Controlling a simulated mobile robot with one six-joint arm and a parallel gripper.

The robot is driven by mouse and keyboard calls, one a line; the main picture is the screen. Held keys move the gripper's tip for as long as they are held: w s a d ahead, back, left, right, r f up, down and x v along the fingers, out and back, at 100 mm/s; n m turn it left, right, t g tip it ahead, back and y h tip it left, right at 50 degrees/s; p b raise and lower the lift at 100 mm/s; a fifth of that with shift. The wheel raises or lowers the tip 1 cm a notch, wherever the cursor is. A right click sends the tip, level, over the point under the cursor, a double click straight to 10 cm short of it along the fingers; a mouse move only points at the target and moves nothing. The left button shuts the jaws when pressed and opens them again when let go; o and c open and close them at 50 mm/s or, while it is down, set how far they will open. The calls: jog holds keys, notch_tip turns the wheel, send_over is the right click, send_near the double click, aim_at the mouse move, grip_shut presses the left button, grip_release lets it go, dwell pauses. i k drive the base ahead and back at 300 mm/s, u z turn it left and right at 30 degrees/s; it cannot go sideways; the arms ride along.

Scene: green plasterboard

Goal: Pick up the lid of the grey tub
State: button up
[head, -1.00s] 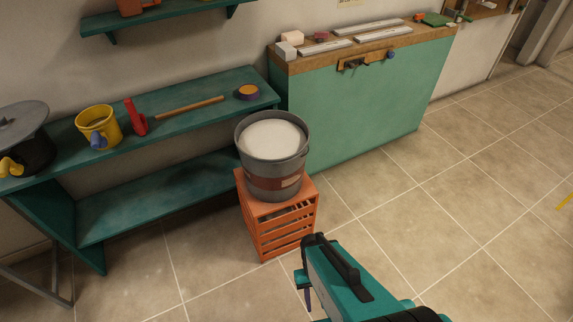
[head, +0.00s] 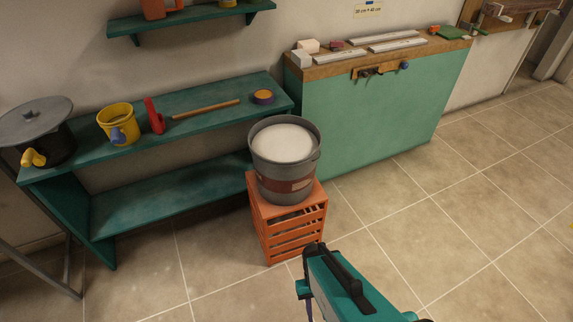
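The grey tub (head: 285,180) stands upright and open on an orange crate, filled with something white up near the rim. A round grey lid (head: 38,117) with a small knob lies on a dark pot (head: 55,150) at the far left of the teal bench; it looks tilted. I cannot tell for sure that it is the tub's lid. My teal and black arm end (head: 318,270) is at the bottom middle, in front of the crate and well apart from the lid. My gripper's fingers are not clearly seen.
The orange crate (head: 262,235) stands on the tiled floor. On the teal bench (head: 185,105) are a yellow bucket (head: 118,112), a red tool (head: 155,115), a wooden stick (head: 205,108) and a roll (head: 263,97). A green cabinet (head: 380,115) stands behind right. Floor at the right is clear.

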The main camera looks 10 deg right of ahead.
aim_at(27, 122)
jog(key=u, duration=0.05)
jog(key=i, duration=0.9)
jog(key=z, duration=0.3)
jog(key=k, duration=0.15)
jog(key=u, duration=2.9)
